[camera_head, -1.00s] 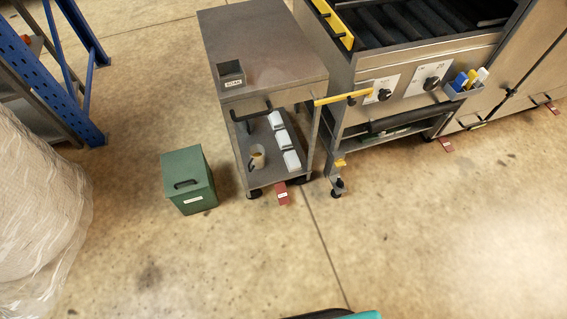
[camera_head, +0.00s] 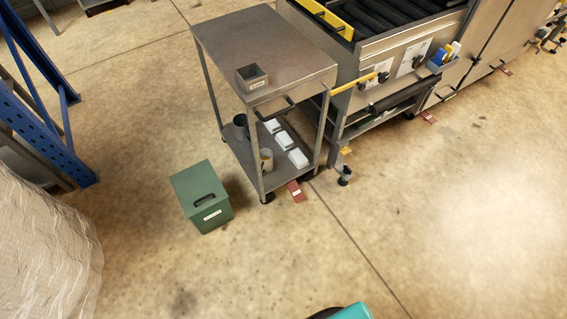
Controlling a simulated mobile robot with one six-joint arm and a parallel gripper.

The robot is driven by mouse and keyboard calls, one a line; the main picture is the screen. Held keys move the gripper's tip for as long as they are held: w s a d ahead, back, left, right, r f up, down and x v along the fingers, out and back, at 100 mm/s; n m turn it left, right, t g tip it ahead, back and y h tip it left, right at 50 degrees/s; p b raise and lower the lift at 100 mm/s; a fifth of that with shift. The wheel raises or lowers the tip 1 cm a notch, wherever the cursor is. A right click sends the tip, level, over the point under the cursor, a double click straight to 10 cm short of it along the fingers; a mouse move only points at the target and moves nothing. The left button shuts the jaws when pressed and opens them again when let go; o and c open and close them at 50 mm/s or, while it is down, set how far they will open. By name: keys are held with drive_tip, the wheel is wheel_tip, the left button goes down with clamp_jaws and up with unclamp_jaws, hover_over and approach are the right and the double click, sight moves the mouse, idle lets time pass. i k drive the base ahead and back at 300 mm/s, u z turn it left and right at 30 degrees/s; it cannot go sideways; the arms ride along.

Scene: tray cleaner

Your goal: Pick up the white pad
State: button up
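Several white blocks or pads lie in a row on the lower shelf of the steel cart (camera_head: 262,45). The nearest white pad (camera_head: 298,158) is at the shelf's front right, with another white pad (camera_head: 284,140) behind it and a third white pad (camera_head: 272,126) farther back. I cannot tell from this view which one the task means. My gripper is not in view.
A beige cup (camera_head: 266,160) and a dark cup (camera_head: 240,124) stand on the same shelf. A green bin (camera_head: 203,197) stands left of the cart, a steel machine (camera_head: 400,60) right. Floor in front is clear.

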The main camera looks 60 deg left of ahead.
sight(296, 156)
drive_tip(key=z, duration=0.05)
drive_tip(key=k, duration=1)
drive_tip(key=u, duration=2.25)
drive_tip(key=i, duration=0.55)
